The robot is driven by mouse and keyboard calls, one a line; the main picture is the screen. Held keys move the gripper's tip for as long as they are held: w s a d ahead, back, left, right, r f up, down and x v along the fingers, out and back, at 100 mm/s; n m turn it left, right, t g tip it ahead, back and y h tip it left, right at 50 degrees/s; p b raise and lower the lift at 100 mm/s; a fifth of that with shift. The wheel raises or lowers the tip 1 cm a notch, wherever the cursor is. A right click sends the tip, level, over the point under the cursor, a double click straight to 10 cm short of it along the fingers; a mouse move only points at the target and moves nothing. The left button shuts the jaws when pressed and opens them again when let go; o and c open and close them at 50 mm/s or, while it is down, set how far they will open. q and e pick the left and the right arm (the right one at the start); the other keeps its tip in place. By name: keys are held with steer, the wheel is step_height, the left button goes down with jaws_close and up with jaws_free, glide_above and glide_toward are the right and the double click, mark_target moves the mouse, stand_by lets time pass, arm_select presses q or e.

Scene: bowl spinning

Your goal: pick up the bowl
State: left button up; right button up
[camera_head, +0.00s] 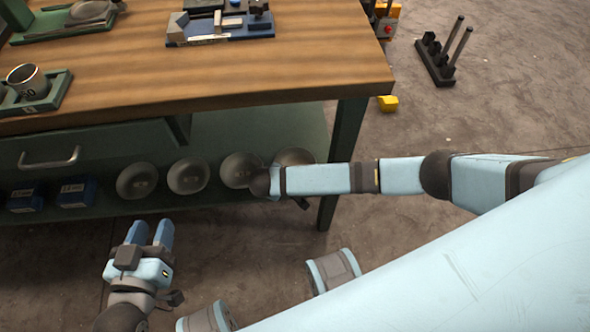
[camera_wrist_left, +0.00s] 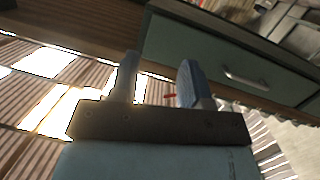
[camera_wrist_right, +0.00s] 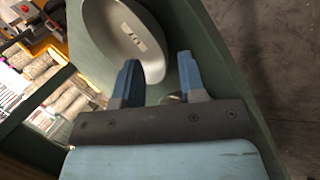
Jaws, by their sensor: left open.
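Several grey metal bowls stand in a row on the green lower shelf under the workbench: one at the left (camera_head: 138,180), one beside it (camera_head: 188,176), a third (camera_head: 238,170) and a rightmost one (camera_head: 295,157). My right arm reaches in front of the two right bowls and partly covers them; its fingers cannot be made out in the head view. In the right wrist view my right gripper (camera_wrist_right: 160,82) is open, with a bowl (camera_wrist_right: 108,35) just beyond its fingers; contact cannot be told. My left gripper (camera_head: 150,232) is open and empty, in front of the shelf.
The wooden benchtop (camera_head: 240,75) overhangs the shelf, with a green drawer (camera_head: 90,148) at the left. Blue boxes (camera_head: 76,193) sit left of the bowls. A table leg (camera_head: 345,135) stands right of the row. The floor in front is mostly clear.

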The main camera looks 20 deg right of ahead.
steer(key=b+x, duration=0.2)
steer(key=x, duration=0.2)
steer(key=shift+w+a, duration=0.15)
steer(key=shift+w+f, duration=0.15)
steer(key=shift+f, duration=0.1)
arm_select(q)
steer(key=r, duration=0.1)
steer(key=d+r+t+h, duration=0.1)
steer(key=r, duration=0.1)
steer(key=r+t, duration=0.1)
steer(key=shift+w+d+r+h, duration=0.2)
steer(key=shift+w+d+h, duration=0.05)
steer(key=shift+d+h, duration=0.15)
arm_select(e)
jaws_close()
